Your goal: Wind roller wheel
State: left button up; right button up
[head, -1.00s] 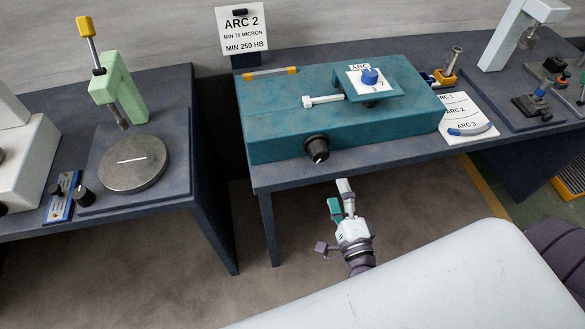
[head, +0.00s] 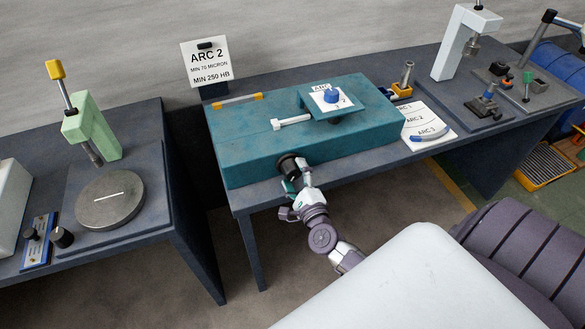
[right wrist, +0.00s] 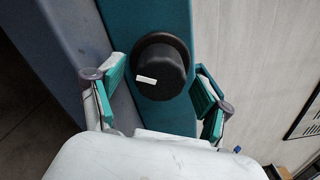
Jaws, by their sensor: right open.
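The roller wheel is a black knob (head: 288,163) on the front face of the teal bender box (head: 240,150). The right wrist view shows the knob (right wrist: 163,68) close up, with a white mark pointing left. My right gripper (head: 296,181) is at the knob, partly covering it in the head view. In the right wrist view its two green-padded fingers (right wrist: 158,82) are open, one on each side of the knob, with visible gaps. My left gripper is in neither view.
On the box are a blue selector knob (head: 331,96) and a white T-shaped piece (head: 290,121). An ARC 2 sign (head: 207,65) stands behind. An ARC chart (head: 428,118) lies to the right. A round-plate tester (head: 109,199) stands on the left table.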

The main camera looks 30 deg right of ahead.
jog(key=shift+w+d, duration=0.15)
jog(key=shift+w, duration=0.6)
jog(key=shift+c, duration=0.6)
jog(key=c, duration=1)
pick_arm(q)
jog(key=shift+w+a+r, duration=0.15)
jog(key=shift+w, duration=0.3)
pick_arm(e)
jog(key=shift+c, duration=0.2)
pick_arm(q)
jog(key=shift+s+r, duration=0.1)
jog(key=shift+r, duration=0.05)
pick_arm(e)
jog(key=shift+n, duration=0.3)
